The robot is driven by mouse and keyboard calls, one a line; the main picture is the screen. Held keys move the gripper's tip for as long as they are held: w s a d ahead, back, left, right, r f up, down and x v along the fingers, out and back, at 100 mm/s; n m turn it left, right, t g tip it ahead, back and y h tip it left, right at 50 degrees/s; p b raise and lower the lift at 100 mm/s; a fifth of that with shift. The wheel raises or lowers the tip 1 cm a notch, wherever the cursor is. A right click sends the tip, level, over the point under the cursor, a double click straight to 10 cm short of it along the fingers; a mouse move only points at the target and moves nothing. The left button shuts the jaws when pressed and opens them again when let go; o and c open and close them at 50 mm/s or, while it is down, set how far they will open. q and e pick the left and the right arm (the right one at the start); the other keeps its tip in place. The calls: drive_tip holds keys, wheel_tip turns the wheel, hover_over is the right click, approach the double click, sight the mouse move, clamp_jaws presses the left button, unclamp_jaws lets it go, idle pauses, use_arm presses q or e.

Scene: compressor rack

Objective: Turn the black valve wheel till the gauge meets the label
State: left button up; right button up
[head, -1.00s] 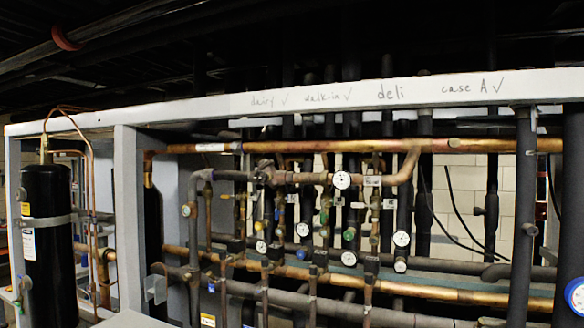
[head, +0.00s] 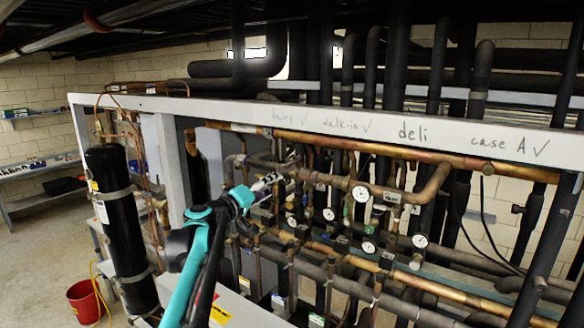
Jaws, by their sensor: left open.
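My left gripper (head: 277,182) is open, reaching up from the bottom in front of the left part of the pipe rack. Its fingers show small against the pipes, and I cannot tell whether they touch anything. Several round white gauges sit among the pipes, one high in the middle (head: 361,193) with a pale label tag (head: 391,197) just right of it. Other gauges are lower, at the centre (head: 369,247) and to the right (head: 420,240). The gauge needles are too small to read. I cannot clearly pick out the black valve wheel. My right gripper is not in view.
A pale beam (head: 400,129) with handwritten names runs above the copper pipe (head: 330,145). A black cylinder (head: 122,225) stands left of the rack. A red bucket (head: 86,300) sits on the floor at lower left, and shelves (head: 40,180) line the left wall.

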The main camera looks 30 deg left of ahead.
sight(284, 180)
use_arm(q)
drive_tip(key=w, duration=0.2)
drive_tip(key=w+p, duration=0.1)
drive_tip(key=w, duration=0.4)
drive_tip(key=shift+w+d+p, duration=0.25)
drive_tip(key=shift+d+p, duration=0.05)
drive_tip(key=shift+p, duration=0.05)
drive_tip(key=c, duration=1.2)
